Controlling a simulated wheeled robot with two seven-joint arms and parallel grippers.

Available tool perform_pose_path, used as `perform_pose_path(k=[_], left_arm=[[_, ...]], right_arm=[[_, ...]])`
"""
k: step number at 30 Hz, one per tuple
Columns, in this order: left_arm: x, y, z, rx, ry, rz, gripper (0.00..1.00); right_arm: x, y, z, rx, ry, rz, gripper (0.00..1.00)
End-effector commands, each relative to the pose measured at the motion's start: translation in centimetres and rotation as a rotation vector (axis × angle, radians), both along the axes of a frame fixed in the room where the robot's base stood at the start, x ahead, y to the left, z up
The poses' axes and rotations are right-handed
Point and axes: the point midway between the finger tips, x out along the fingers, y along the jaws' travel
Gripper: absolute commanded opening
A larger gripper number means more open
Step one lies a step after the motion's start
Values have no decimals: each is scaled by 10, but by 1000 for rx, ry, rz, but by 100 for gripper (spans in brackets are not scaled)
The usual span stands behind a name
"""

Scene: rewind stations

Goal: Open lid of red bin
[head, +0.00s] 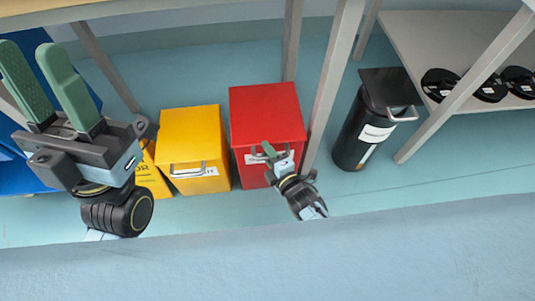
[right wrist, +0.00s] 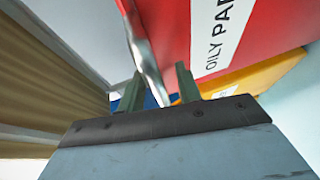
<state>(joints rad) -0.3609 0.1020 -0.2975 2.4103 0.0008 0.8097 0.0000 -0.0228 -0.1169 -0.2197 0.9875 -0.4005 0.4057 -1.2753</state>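The red bin (head: 267,112) stands at the middle of the head view with its lid down. Its front has a white label, which reads "OILY PA" in the right wrist view (right wrist: 212,42), and a silver handle (right wrist: 147,60). My right gripper (head: 271,152) is at the bin's front, partly covering the label and handle. In the right wrist view, the handle runs between the two green fingers (right wrist: 158,88), which stand apart with a gap around it. My left gripper (head: 42,75) is raised at the left, open and empty, far from the red bin.
A yellow bin (head: 190,135) stands just left of the red bin. A black bin (head: 368,125) with a handle stands to the right, beyond a table leg (head: 332,80). A shelf (head: 435,40) at the right holds black reels (head: 440,84). A blue bin is at the far left.

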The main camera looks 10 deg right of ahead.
Motion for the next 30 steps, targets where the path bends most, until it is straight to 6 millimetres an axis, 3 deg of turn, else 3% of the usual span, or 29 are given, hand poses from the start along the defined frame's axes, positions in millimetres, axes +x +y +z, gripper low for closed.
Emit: perform_pose_path(k=[11,19,30], left_arm=[[-4,1,-1,-7,-26,0,36],[-4,1,-1,-7,-25,-1,36],[-4,1,-1,-7,-25,-1,36]], right_arm=[[3,2,-1,0,1,0,34],[2,1,-2,-1,4,0,0],[1,1,-4,-4,11,0,0]])
